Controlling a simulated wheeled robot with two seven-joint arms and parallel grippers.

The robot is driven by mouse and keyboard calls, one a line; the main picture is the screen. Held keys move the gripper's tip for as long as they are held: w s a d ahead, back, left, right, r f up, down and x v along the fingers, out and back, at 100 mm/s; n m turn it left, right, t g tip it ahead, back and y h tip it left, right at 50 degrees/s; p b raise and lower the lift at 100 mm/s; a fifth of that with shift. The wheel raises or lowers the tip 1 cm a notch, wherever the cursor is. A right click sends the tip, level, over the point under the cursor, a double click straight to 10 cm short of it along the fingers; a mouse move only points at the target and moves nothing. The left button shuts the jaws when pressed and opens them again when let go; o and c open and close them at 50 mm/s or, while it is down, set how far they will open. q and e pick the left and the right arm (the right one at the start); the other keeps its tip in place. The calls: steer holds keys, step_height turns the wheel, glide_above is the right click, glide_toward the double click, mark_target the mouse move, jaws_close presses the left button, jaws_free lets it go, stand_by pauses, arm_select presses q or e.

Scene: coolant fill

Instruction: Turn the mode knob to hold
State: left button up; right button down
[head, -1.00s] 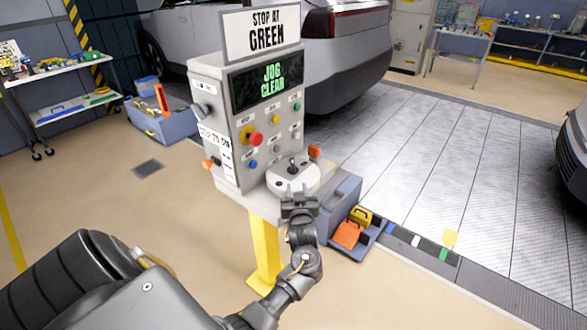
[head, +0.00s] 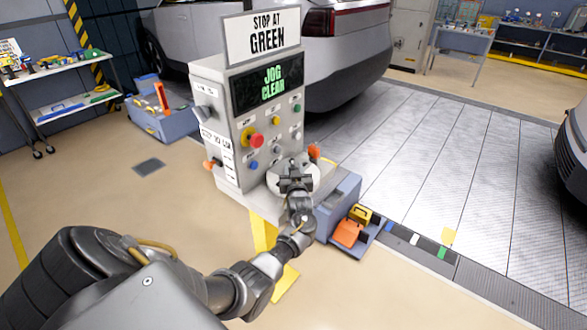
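The grey control pedestal (head: 217,100) stands in the middle, its screen (head: 272,84) reading "JOG CLEAR". A grey knob (head: 203,113) sticks out of its left side, and an orange-tipped lever (head: 212,164) sits below it. The labels are too small to read, so I cannot tell which control is the mode knob. My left gripper (head: 294,173) is over the round white joystick base (head: 274,183) on the front ledge and hides the black stick. Whether its fingers are apart or closed is unclear. My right gripper is not in view.
The panel front carries a red mushroom button (head: 256,139) and several small coloured buttons. A "STOP AT GREEN" sign (head: 264,36) tops the pedestal. A blue-grey bin (head: 340,200) stands right of it. A car (head: 345,60) is behind.

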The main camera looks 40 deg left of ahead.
arm_select(q)
steer(key=shift+a, duration=0.1)
steer(key=shift+c, duration=0.2)
jaws_close()
